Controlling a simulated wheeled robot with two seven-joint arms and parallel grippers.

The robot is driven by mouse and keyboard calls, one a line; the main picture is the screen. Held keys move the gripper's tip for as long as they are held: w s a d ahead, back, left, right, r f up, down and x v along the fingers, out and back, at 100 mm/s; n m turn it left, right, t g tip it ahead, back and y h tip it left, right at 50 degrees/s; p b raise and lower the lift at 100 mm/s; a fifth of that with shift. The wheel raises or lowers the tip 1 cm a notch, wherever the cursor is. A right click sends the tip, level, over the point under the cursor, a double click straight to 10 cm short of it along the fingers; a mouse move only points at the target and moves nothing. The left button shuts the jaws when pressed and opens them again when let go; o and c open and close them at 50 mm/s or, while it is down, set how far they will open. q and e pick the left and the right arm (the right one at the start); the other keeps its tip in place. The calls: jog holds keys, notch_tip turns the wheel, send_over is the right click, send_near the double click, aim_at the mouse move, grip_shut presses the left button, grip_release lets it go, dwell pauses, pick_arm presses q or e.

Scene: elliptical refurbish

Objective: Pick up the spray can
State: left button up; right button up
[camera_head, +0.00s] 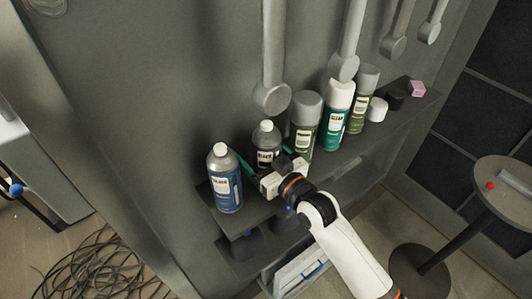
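Three spray cans stand upright in a row on the shelf: one with a grey cap (305,122), a teal one with a white cap (336,118) and an olive one with a grey cap (363,98). My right gripper (265,161) comes in from the lower right. Its fingers are spread, one to each side of the front of a dark bottle with a grey cap (266,138). The gripper hides the lower part of this bottle, and I cannot tell whether the fingers touch it. My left gripper is not in view.
A blue bottle (225,182) stands at the shelf's left end, close to my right gripper. A white jar (377,110), a black object (396,98) and a pink block (417,88) sit at the right. Cables (95,268) lie on the floor; a round table (503,200) stands right.

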jog(key=shift+d, duration=0.1)
jog(key=shift+c, duration=0.3)
jog(key=c, duration=0.3)
jog(key=shift+r, duration=0.1)
jog(key=c, duration=0.8)
